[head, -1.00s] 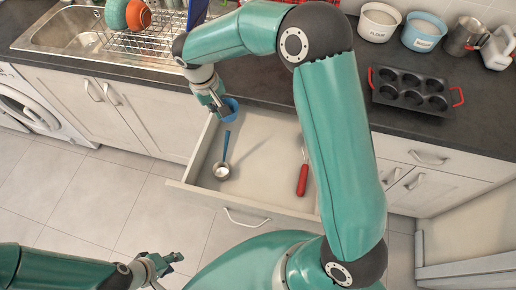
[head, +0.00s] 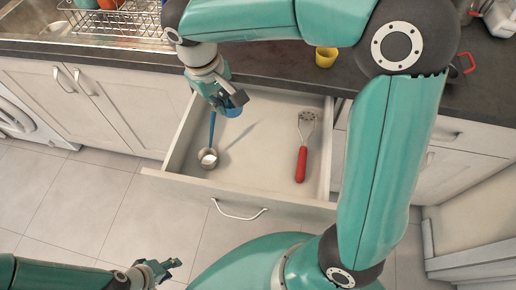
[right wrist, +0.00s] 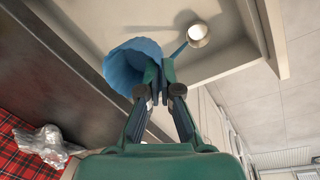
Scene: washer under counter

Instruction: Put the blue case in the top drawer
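The blue case (head: 234,103), a round, cup-like thing, is held by my right gripper (head: 228,97) over the back left part of the open top drawer (head: 262,185). In the right wrist view the blue case (right wrist: 128,66) is at the fingertips, and my right gripper (right wrist: 156,92) is shut on its edge. The gripper hides part of the case in the head view. My left gripper (head: 158,272) is at the bottom left, low in front of the cabinets, apart from everything, with its fingers open and empty.
In the drawer lie a ladle with a blue handle (head: 208,158) at the left and a red-handled masher (head: 302,160) at the right. The drawer's middle is clear. A yellow cup (head: 325,57) stands on the counter behind. A dish rack (head: 120,25) is at the upper left.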

